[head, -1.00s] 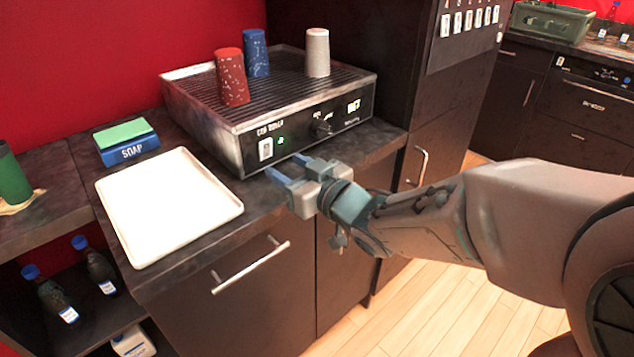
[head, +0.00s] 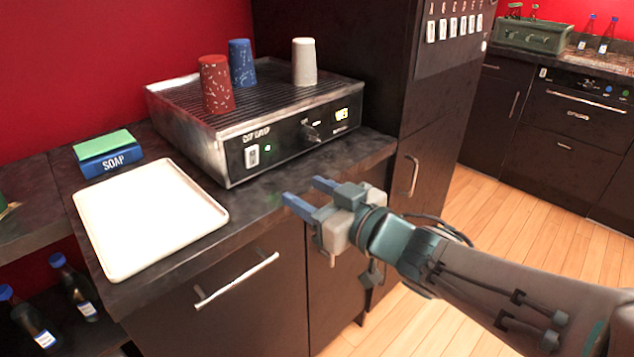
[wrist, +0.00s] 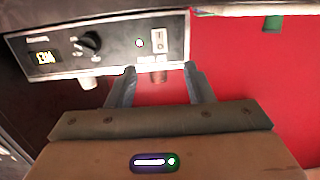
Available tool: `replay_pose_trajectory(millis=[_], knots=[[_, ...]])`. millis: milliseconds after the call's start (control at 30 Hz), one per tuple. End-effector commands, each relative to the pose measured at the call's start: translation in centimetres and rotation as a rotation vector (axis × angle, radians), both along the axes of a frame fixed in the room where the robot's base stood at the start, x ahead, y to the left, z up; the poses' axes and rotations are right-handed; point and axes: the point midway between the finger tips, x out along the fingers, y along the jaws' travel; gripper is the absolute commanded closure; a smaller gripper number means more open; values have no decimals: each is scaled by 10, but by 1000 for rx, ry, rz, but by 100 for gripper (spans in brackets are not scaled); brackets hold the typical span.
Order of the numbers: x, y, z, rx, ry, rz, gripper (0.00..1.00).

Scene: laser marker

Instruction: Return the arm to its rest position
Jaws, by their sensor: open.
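My gripper (head: 306,194) is open and empty in the head view, its two blue-grey fingers apart. It is in front of the counter edge, below and right of the laser marker machine's front panel. My arm reaches in from the lower right. In the wrist view my gripper (wrist: 160,80) shows its two fingers spread, with nothing between them. The machine's front panel (wrist: 105,48) lies beyond the fingers there, with a dial, a switch and a lit display.
A red cup (head: 216,85), a blue cup (head: 242,63) and a white cup (head: 304,62) stand upside down on the ribbed machine (head: 190,122). A white tray (head: 150,222) and a soap box with a green sponge (head: 108,152) lie left. Open floor (head: 480,215) is at right.

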Motion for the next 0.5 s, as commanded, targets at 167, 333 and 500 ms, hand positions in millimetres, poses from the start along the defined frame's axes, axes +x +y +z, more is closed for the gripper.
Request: replay_pose_trajectory(millis=[167,333,500], knots=[[1,-1,1,-2,1,-6,53],[19,-24,15,-49,21,-137,53],[44,-82,32,-162,118,-411,53]])
